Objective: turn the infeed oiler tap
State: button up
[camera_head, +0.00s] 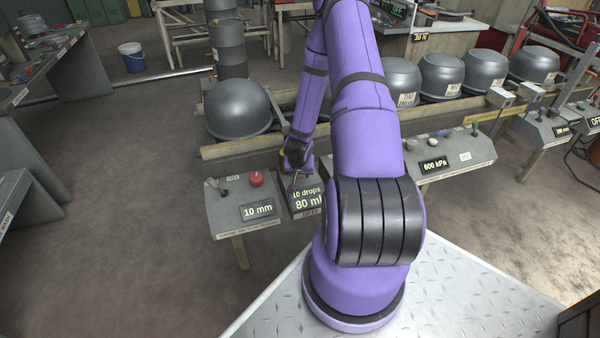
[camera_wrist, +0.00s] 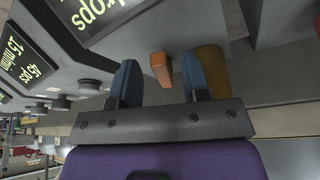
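The oiler panel (camera_head: 307,203), with a display reading "10 drops 80 ml", stands just left of my arm's base in the head view. In the wrist view its display (camera_wrist: 92,14) shows tilted at the top left. A small orange lever (camera_wrist: 160,68), which looks like the tap, shows between the blue fingers of my gripper (camera_wrist: 161,76). The fingers are apart, with a gap on both sides of the lever, smaller on the right. I cannot tell its depth between them. A yellow-brown cylinder (camera_wrist: 213,70) lies behind the right finger. In the head view my gripper (camera_head: 294,172) is small above the panel.
A panel with a red button (camera_head: 256,179) and a "10 mm" display (camera_head: 258,211) adjoins on the left. A grey dome (camera_head: 238,108) sits on the line behind. A "600 kPa" panel (camera_head: 435,165) stands to the right.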

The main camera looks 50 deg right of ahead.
grip_shut()
jog(key=shift+w+a, duration=0.1)
jog(key=shift+w+a+m+g, duration=0.3)
jog(key=shift+w+m+g, duration=0.25)
jog(key=shift+m, duration=0.65)
jog(key=shift+w+a+m+g+h, duration=0.1)
jog(key=shift+w+m+g+h, duration=0.2)
jog(key=shift+m, duration=0.55)
jog(key=shift+w+a+m+g+h, duration=0.1)
jog(key=shift+w+m+g, duration=0.15)
jog(key=shift+w+m, duration=0.45)
jog(key=shift+s+m, duration=0.2)
jog(key=shift+m, duration=0.05)
jog(key=shift+o, duration=0.2)
grip_release()
jog(key=shift+r, duration=0.1)
jog(key=shift+w, duration=0.1)
